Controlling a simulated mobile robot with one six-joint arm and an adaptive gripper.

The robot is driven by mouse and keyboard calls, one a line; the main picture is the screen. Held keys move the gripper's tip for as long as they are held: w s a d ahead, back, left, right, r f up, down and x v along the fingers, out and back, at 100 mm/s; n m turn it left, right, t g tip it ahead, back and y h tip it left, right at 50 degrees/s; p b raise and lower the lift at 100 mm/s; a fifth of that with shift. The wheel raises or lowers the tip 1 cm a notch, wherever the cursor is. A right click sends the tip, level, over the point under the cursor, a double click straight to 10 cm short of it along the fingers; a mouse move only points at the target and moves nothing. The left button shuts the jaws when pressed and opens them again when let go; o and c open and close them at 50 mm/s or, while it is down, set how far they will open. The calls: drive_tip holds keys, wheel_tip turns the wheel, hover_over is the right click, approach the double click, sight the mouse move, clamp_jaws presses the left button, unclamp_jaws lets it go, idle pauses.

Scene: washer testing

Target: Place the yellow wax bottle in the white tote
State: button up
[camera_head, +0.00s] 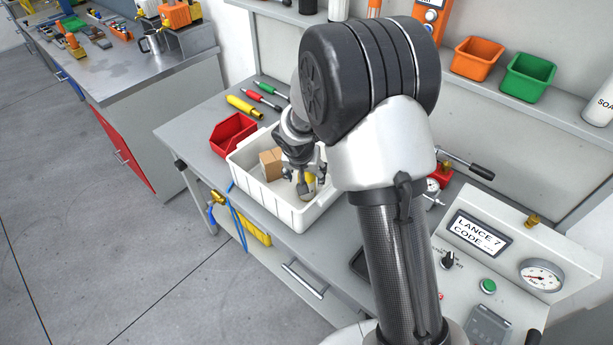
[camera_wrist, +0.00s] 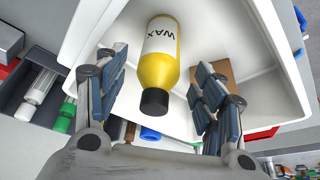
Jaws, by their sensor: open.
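The yellow wax bottle (camera_wrist: 156,62) has a black cap and a white band reading WAX. In the wrist view it shows between and beyond my open fingers, inside the white tote (camera_wrist: 262,88), cap toward my gripper (camera_wrist: 160,78). A gap shows on both sides of it. In the head view my gripper (camera_head: 306,190) is down inside the white tote (camera_head: 262,203), and a little yellow of the bottle shows at the fingers. My arm hides part of the tote. I cannot tell whether the bottle rests on the tote floor.
A cardboard box (camera_head: 270,166) sits in the tote beside my gripper. A red bin (camera_head: 232,134) stands at the tote's left. Screwdriver-like tools (camera_head: 243,106) lie behind it. A control panel (camera_head: 481,235) is at right. Orange and green bins (camera_head: 527,78) stand on the shelf.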

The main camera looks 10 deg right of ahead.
drive_tip(key=s+d+r+n+p, duration=0.1)
drive_tip(key=s+r, duration=0.7)
drive_tip(key=r, duration=0.2)
drive_tip(key=s+d+r+n, duration=0.1)
drive_tip(key=s+d+r, duration=0.1)
drive_tip(key=s+r, duration=0.75)
drive_tip(key=s+a+r+n+y, duration=0.1)
drive_tip(key=s+r, duration=0.3)
drive_tip(key=s, duration=1.2)
drive_tip(key=shift+a+n+y, duration=0.4)
drive_tip(key=shift+a+n, duration=0.25)
drive_tip(key=shift+n, duration=0.25)
drive_tip(key=shift+r, duration=0.15)
drive_tip(key=shift+c, duration=0.4)
